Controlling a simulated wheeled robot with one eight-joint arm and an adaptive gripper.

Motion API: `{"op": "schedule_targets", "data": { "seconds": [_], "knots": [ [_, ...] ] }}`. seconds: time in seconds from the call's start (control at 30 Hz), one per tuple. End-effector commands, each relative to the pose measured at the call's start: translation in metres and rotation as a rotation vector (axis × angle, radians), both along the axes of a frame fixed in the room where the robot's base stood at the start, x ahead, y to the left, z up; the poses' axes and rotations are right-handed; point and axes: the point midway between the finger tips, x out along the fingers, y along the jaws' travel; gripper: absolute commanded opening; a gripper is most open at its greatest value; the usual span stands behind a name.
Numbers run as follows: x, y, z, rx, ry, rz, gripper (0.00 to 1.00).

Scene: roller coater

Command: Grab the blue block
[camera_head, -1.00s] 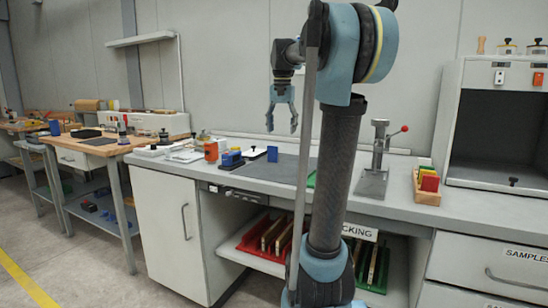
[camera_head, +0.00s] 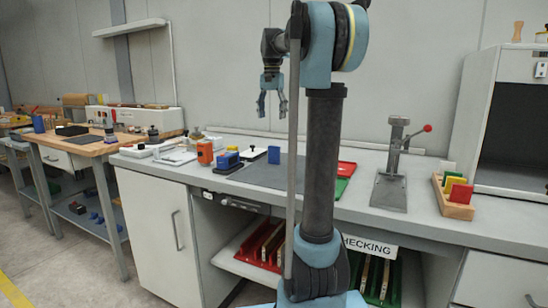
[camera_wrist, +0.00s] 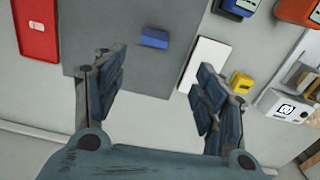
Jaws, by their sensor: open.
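The blue block (camera_head: 274,155) stands upright on the grey mat (camera_head: 258,175) on the workbench. In the wrist view the blue block (camera_wrist: 154,38) lies beyond the fingertips, near the top middle, between the lines of the two fingers. My gripper (camera_head: 272,107) hangs above the bench, fingers down, clear of the block. In the wrist view my gripper (camera_wrist: 158,85) has its fingers spread wide with nothing between them.
A white plate (camera_wrist: 204,65) lies beside the block. A blue device (camera_head: 227,160) and an orange container (camera_head: 205,152) stand to the left. A red tray (camera_head: 346,168) and a lever press (camera_head: 392,175) are to the right. The mat around the block is mostly bare.

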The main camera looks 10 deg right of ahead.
Motion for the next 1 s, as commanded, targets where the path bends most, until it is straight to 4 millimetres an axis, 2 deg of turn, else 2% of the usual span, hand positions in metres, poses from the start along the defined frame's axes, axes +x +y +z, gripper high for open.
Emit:
{"op": "schedule_targets", "data": {
  "seconds": [0.2,0.5,0.83,1.0],
  "knots": [
    [0.0,-0.01,-0.04,0.0,0.0,-0.013,0.65],
    [0.0,-0.013,-0.089,0.0,0.0,-0.016,0.65],
    [-0.002,-0.013,-0.111,0.0,0.0,-0.016,0.65],
    [-0.005,-0.013,-0.135,0.0,0.0,-0.016,0.65]
  ]
}}
